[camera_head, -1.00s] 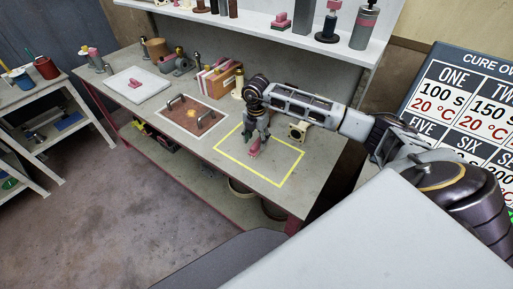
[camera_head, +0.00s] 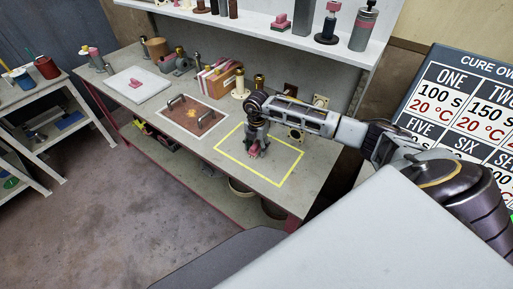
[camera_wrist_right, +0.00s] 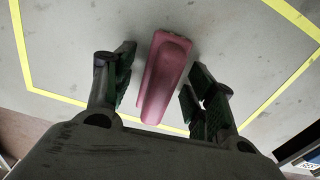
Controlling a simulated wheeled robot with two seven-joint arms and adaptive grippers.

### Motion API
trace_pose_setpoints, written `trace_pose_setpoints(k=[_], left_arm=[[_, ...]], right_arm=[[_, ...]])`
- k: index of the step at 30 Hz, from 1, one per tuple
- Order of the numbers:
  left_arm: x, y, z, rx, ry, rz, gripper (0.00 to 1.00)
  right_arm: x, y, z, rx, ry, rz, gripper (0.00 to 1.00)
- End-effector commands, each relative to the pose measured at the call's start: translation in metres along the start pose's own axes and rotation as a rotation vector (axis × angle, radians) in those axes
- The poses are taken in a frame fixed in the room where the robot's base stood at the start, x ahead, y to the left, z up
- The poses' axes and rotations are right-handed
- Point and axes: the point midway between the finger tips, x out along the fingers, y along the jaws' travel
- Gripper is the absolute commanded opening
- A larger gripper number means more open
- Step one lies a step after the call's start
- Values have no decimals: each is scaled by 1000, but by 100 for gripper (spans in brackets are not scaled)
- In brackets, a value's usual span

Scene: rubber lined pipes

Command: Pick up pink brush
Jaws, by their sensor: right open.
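The pink brush (camera_head: 254,153) lies on the workbench inside a yellow taped outline. In the right wrist view the pink brush (camera_wrist_right: 166,78) lies lengthwise between the two fingers, with a gap on each side. My right gripper (camera_head: 257,147) points down at the brush from above; it also shows in the right wrist view (camera_wrist_right: 160,95) with its fingers spread, one on each side of the brush. The gripper is open and holds nothing. Part of the brush is hidden behind the fingers in the head view. My left gripper is not in view.
The yellow outline (camera_head: 294,172) has bare bench around the brush. To its left lies a brown plate with two handles (camera_head: 190,115), then a white board with a pink block (camera_head: 135,84). A box of boards (camera_head: 220,78) stands behind. A shelf (camera_head: 290,35) overhangs the back.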

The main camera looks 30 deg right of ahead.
Motion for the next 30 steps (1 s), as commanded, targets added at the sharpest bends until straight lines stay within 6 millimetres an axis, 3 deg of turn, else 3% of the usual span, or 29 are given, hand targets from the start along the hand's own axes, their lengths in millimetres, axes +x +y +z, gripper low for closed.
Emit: trace_pose_setpoints(k=[2,14,23,30], left_arm=[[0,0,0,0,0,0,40],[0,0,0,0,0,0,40],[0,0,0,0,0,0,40],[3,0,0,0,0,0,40]], right_arm=[[0,0,0,0,0,0,55],[0,0,0,0,0,0,5],[-2,0,0,0,-1,1,5],[-17,1,1,0,-2,3,5]])
